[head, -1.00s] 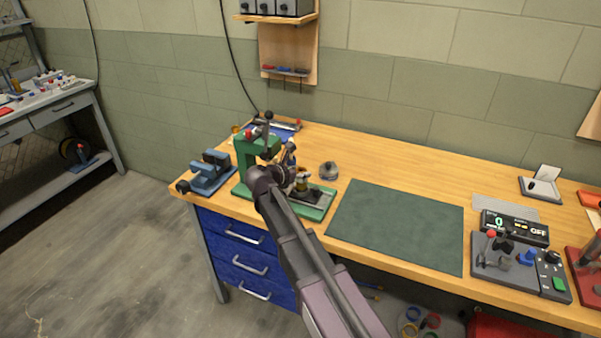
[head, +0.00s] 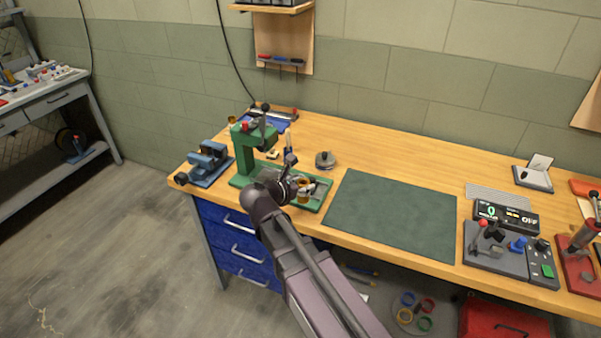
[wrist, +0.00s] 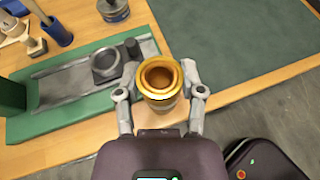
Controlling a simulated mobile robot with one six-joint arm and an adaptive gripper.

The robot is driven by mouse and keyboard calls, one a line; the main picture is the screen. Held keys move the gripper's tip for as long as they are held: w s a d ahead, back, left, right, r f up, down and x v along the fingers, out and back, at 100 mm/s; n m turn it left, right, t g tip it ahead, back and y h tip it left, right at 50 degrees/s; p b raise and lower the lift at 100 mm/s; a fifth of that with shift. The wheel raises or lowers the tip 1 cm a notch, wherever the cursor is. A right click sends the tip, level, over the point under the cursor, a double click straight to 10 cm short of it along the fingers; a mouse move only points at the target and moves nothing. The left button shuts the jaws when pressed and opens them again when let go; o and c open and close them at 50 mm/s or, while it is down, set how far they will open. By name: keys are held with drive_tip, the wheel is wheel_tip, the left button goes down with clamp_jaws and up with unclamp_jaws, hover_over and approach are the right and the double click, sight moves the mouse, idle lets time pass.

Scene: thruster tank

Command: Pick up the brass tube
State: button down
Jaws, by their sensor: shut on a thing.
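The brass tube (wrist: 160,80) stands upright between the fingers of my gripper (wrist: 160,95) in the wrist view, its open round top facing the camera. The gripper is shut on it, one finger against each side. In the head view the brass tube (head: 304,190) shows small at the end of my arm, by the right end of the green press base (head: 318,205). My gripper (head: 300,186) is partly hidden behind my wrist there. In the wrist view the tube overlaps the right end of the press base (wrist: 70,120); its lower end is hidden.
The green press (head: 245,155) stands left of my gripper, with a blue vise (head: 208,165) further left. A round grey part (head: 325,160) sits behind the press base. A dark green mat (head: 390,212) lies clear to the right. Control boxes (head: 497,245) stand further right.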

drive_tip(key=shift+s+d+r, duration=0.1)
drive_tip(key=shift+s+d, duration=0.05)
drive_tip(key=shift+s, duration=0.55)
drive_tip(key=shift+s+d+r, duration=0.1)
drive_tip(key=shift+s, duration=0.55)
drive_tip(key=shift+d, duration=0.2)
